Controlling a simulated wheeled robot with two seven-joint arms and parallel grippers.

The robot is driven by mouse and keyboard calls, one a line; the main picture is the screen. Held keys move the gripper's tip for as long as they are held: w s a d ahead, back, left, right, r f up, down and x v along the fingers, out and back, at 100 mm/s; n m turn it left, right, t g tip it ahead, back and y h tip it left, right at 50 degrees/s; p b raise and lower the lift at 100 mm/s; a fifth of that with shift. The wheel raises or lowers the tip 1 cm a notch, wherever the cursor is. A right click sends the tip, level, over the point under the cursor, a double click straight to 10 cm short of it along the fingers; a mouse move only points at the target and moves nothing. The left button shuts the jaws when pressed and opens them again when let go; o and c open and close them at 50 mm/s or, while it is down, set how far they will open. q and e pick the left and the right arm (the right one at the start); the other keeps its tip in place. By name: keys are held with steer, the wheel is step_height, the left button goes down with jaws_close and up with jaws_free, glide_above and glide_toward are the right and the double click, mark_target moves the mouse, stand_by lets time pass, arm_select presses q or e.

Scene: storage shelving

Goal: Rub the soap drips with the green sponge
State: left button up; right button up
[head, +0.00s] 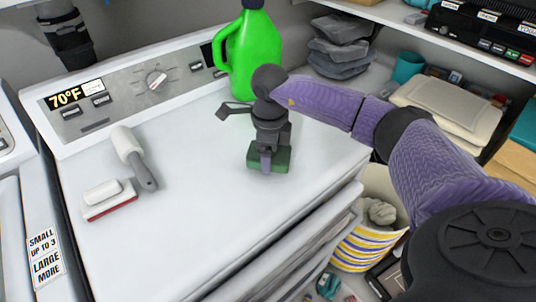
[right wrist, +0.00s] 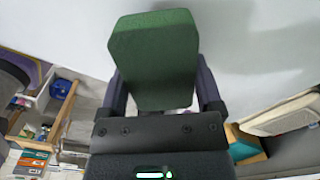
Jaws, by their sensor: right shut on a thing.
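My right gripper (head: 267,152) is shut on the green sponge (head: 282,161) and holds it over the white machine top (head: 215,190), right of the middle. In the right wrist view the sponge (right wrist: 153,58) sits between the two dark fingers, its broad face toward the camera. I cannot tell whether the sponge touches the top or is just above it. I cannot make out any soap drips on the visible white surface; the area under and behind the gripper is hidden. My left gripper is not in view.
A green detergent jug (head: 255,55) stands behind the gripper. Folded grey cloths (head: 340,45) are at back right, a striped basket (head: 365,245) below the right edge. The front middle is clear.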

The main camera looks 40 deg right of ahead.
steer(key=shift+d+r+p, duration=0.2)
steer(key=shift+r+p, duration=0.1)
steer(key=shift+r, duration=0.25)
step_height(320, 180, up, 4)
steer(key=p, duration=0.3)
steer(key=shift+r+p, duration=0.2)
steer(key=shift+p, duration=0.1)
steer(key=shift+r, duration=0.15)
steer(key=shift+a, duration=0.1)
